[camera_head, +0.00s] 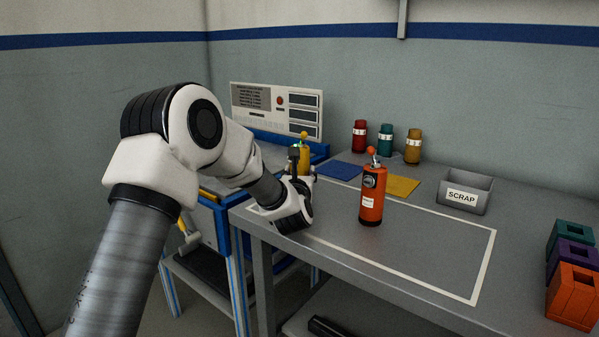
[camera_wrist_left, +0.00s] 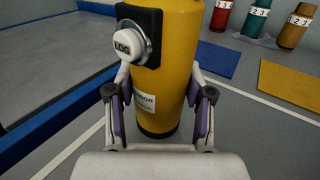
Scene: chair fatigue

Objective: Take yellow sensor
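The yellow sensor (camera_head: 304,159) stands upright on the table near its left end, partly hidden behind my left gripper. In the left wrist view the yellow sensor (camera_wrist_left: 172,75) fills the middle, with a white LOG button on a black plate and a white label. My left gripper (camera_wrist_left: 160,118) has one finger on each side of the sensor's body, with purple pads facing it. The fingers look open, with small gaps beside the sensor. The left gripper (camera_head: 300,185) is low over the table in the head view. My right gripper is not in view.
An orange sensor (camera_head: 371,195) stands to the right on the table. Behind are a blue mat (camera_head: 340,170), a yellow mat (camera_head: 402,186), red, teal and amber bottles (camera_head: 386,141), and a grey SCRAP bin (camera_head: 466,190). Coloured blocks (camera_head: 572,295) sit at the right edge.

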